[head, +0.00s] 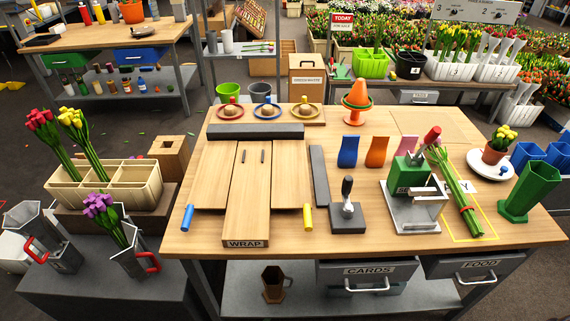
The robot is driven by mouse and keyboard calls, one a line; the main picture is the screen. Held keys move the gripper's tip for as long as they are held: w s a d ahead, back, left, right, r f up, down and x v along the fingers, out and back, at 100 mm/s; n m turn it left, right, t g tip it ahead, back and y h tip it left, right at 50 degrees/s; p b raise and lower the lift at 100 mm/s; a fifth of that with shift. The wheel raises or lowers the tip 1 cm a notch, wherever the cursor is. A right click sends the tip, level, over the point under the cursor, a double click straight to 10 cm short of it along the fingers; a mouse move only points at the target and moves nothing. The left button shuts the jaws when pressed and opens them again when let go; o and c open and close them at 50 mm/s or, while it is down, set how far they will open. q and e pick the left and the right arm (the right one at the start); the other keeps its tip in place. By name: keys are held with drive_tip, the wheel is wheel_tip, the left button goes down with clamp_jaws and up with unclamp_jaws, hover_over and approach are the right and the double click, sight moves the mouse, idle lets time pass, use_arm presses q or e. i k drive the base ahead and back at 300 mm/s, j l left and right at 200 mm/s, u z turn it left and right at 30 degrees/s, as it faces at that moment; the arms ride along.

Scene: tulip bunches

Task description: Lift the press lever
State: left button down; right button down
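A green press-like device (403,178) stands on a light metal base (414,214) at the right of the wooden table. A lever with a red grip (431,135) slants up and to the right from it. Its lower end is partly hidden by the green body. A dark-handled stick (347,187) stands upright on a dark grey block (347,217) to the left. I cannot tell for certain which of the two is the press lever; the red-gripped one looks more like it. Neither of my grippers is in view.
A tied bunch of green stems (458,200) lies beside the device inside a yellow outline. A green container (530,191) and potted plant (497,145) are farther right. Blue, orange and pink pieces stand behind. The WRAP board (246,215) fills the left. The front right tabletop is clear.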

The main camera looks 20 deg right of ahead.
sight(436, 131)
drive_tip(key=z, duration=1.5)
